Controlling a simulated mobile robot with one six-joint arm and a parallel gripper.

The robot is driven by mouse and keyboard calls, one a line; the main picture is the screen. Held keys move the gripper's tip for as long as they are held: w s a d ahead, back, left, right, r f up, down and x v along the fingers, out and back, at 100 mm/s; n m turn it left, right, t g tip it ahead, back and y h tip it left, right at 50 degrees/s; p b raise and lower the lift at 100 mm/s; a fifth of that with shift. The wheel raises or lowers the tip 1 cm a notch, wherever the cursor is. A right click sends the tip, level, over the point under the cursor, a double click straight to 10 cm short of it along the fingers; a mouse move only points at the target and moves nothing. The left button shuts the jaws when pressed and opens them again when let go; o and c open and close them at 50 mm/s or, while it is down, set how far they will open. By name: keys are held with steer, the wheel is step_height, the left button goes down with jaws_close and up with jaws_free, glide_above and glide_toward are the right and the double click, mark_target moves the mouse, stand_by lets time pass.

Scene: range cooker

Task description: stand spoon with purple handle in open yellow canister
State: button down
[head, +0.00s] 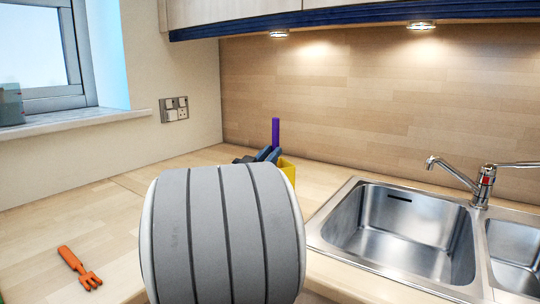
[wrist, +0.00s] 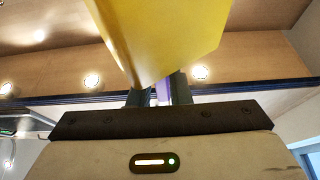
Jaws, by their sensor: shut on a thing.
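The spoon's purple handle (head: 275,131) stands upright in the head view, sticking up above my gripper (head: 267,155). The dark fingers are shut on the spoon. In the wrist view the purple handle (wrist: 162,90) shows between the two fingertips of my gripper (wrist: 158,97). The yellow canister (head: 288,171) is just beyond and to the right of the fingers, mostly hidden by my grey arm. It fills the upper middle of the wrist view (wrist: 160,35). The spoon's lower end is hidden, so I cannot tell whether it is inside the canister.
An orange fork-like utensil (head: 80,268) lies on the wooden worktop (head: 110,215) at the left. A steel sink (head: 400,225) with a tap (head: 481,185) is at the right. The wooden back wall (head: 380,110) is close behind the canister. The left worktop is mostly clear.

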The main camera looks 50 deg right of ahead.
steer(key=c, duration=1.3)
jaws_free()
steer(key=shift+o, duration=0.2)
steer(key=v, duration=0.7)
steer(key=shift+a+f, duration=0.2)
steer(key=shift+a, duration=0.15)
